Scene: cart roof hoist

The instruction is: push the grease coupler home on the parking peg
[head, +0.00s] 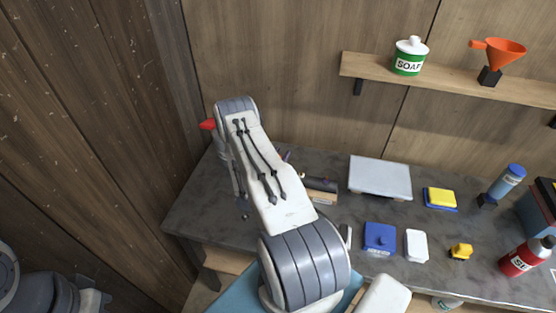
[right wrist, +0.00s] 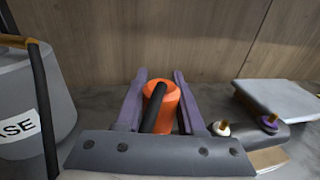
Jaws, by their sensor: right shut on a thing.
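The orange grease coupler (right wrist: 167,97), with a black hose in front of it, stands between the two purple fingers of my right gripper (right wrist: 160,76) in the right wrist view. The gripper is shut on it. The coupler's lower end is hidden behind the gripper's grey front plate, so I cannot tell how it sits on a peg. The parking peg cannot be made out. In the head view my right arm reaches to the bench's left end and hides most of this spot. My left gripper is not seen.
A grey bucket (right wrist: 30,100) lettered "ASE" stands left of the gripper. A dark block (right wrist: 250,138) with two small brass-tipped fittings is at right. The grey bench (head: 200,205) also holds a pale flat box (head: 380,177), a blue box (head: 380,238) and a red bottle (head: 524,259).

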